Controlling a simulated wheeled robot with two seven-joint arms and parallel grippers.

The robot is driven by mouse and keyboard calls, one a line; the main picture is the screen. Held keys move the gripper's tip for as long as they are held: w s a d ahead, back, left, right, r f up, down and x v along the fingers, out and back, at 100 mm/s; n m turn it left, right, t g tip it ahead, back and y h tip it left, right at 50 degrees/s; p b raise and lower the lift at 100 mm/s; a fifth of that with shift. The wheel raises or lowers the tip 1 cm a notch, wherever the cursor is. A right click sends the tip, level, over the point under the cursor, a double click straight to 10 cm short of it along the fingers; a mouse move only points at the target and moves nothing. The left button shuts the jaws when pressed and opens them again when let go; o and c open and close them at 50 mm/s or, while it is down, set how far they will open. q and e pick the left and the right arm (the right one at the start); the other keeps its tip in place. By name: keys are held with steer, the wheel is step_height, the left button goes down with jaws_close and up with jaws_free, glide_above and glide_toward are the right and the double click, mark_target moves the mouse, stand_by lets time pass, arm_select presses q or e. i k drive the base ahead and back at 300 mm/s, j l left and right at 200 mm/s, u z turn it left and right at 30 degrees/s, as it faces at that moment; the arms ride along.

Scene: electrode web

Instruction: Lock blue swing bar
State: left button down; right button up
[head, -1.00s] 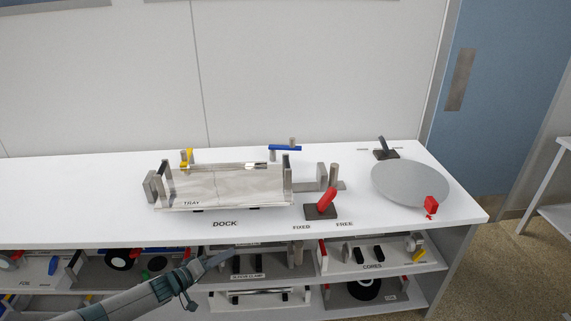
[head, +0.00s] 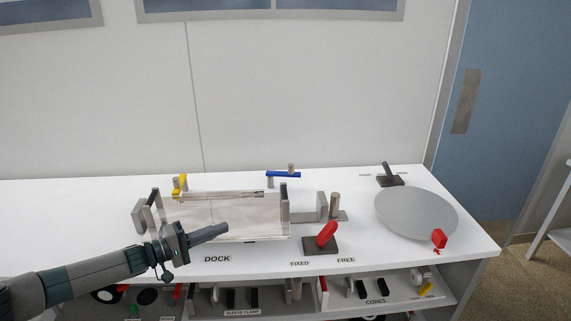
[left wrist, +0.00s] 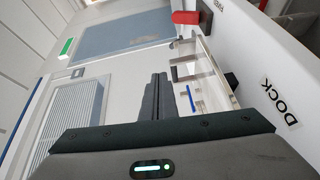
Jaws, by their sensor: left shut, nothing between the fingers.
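The blue swing bar (head: 284,174) sits on a post at the back right of the dock in the head view, level and running left to right. A small grey peg stands up on it near its right part. A blue strip in the left wrist view (left wrist: 191,98) appears to be the same bar. My left gripper (head: 225,229) is shut and empty, in front of and above the tray (head: 245,205), left of and nearer than the bar. It also shows in the left wrist view (left wrist: 157,80). My right gripper is not in view.
A yellow bar (head: 179,183) stands at the back left of the dock. A red lever (head: 327,234) stands by the FIXED and FREE labels. A grey round plate (head: 415,212), a red block (head: 439,238) and a dark lever (head: 388,175) are on the right. The counter's left side is clear.

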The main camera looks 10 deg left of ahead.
mark_target(291, 173)
steer(key=i, duration=1.7)
